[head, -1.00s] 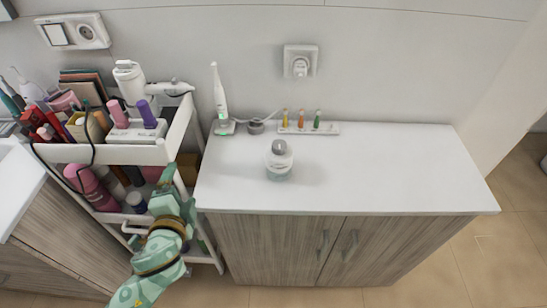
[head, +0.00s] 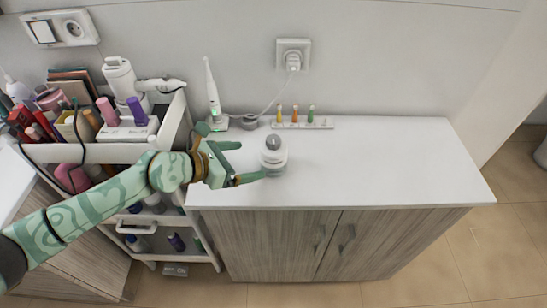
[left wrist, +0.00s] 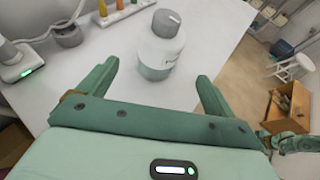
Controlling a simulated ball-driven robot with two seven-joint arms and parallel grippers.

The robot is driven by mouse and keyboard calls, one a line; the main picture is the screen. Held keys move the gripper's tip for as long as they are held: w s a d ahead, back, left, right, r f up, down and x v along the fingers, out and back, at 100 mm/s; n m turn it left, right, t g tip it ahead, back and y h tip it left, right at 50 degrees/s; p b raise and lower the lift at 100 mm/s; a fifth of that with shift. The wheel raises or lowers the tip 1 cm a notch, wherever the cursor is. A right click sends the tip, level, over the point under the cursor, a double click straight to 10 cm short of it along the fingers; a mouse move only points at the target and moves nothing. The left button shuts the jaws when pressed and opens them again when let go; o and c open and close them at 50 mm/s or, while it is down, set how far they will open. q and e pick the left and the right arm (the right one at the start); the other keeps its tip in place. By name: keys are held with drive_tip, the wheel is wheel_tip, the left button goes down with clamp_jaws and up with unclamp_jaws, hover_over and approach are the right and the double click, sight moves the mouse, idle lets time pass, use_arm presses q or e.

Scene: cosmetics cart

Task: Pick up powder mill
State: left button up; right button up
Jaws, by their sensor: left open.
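The powder mill (head: 273,160) is a white, rounded container with a grey top. It stands upright on the white countertop (head: 400,170). My left gripper (head: 250,162) is open just to the left of it, with the fingers pointing towards it. In the left wrist view the powder mill (left wrist: 161,48) stands beyond the open fingertips of my left gripper (left wrist: 155,75), roughly centred between them. The gripper is empty, and I cannot tell whether a finger touches the container.
An electric toothbrush (head: 212,95) stands on its charger at the back left of the counter. Beside it is a small holder (head: 300,123) with several coloured pieces. A cart (head: 100,152) full of cosmetics stands left. The counter's right side is clear.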

sight(262, 158)
use_arm(q)
drive_tip(key=b+x, duration=0.1)
drive_tip(key=x, duration=0.4)
drive_tip(key=shift+w+d+f, duration=0.15)
drive_tip(key=b+x, duration=0.1)
drive_tip(key=x, duration=0.1)
drive_tip(key=b+x, duration=0.1)
drive_tip(key=x, duration=0.2)
drive_tip(key=shift+f, duration=0.35)
drive_tip(key=shift+r, duration=0.1)
drive_tip(key=c, duration=1.3)
